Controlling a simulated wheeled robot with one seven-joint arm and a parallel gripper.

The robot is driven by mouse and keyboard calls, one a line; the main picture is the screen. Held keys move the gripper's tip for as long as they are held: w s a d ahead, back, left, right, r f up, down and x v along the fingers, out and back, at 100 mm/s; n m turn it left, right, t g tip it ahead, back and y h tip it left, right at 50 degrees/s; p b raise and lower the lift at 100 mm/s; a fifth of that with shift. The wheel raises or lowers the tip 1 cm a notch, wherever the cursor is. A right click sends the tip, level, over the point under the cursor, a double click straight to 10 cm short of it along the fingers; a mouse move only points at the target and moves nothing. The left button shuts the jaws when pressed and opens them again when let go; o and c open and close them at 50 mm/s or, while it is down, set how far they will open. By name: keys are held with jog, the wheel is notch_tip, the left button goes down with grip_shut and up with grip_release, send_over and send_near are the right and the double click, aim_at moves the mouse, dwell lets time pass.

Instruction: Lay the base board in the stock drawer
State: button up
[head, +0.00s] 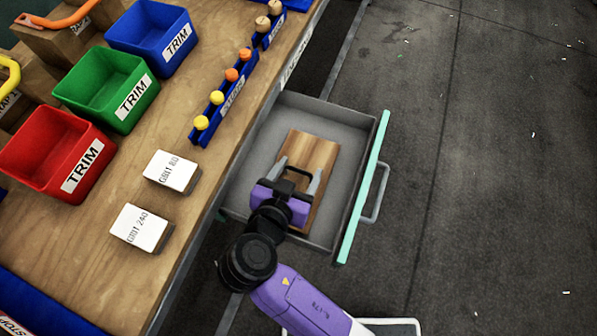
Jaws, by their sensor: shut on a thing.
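The base board (309,152), a flat brown wooden rectangle with lengthwise grain, shows within the stock drawer (364,188). The drawer is pulled out from the bench, grey inside with a mint-green front edge and a grey handle. My gripper (298,172), purple and black with grey fingers, is over the board's middle and shut on it, with a finger near each long side. The gripper and wrist hide the near part of the board. I cannot tell whether the board touches the drawer floor.
The wooden bench (105,245) on the left holds red (45,150), green (100,90) and blue (150,35) TRIM bins. Two grit blocks (170,172) (140,230) and a blue rack (222,103) of knobs stand near its edge. Dark floor (490,180) on the right is open.

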jog(key=shift+f, duration=0.7)
jog(key=shift+f, duration=0.1)
jog(key=o, duration=1.6)
jog(key=v, duration=1.2)
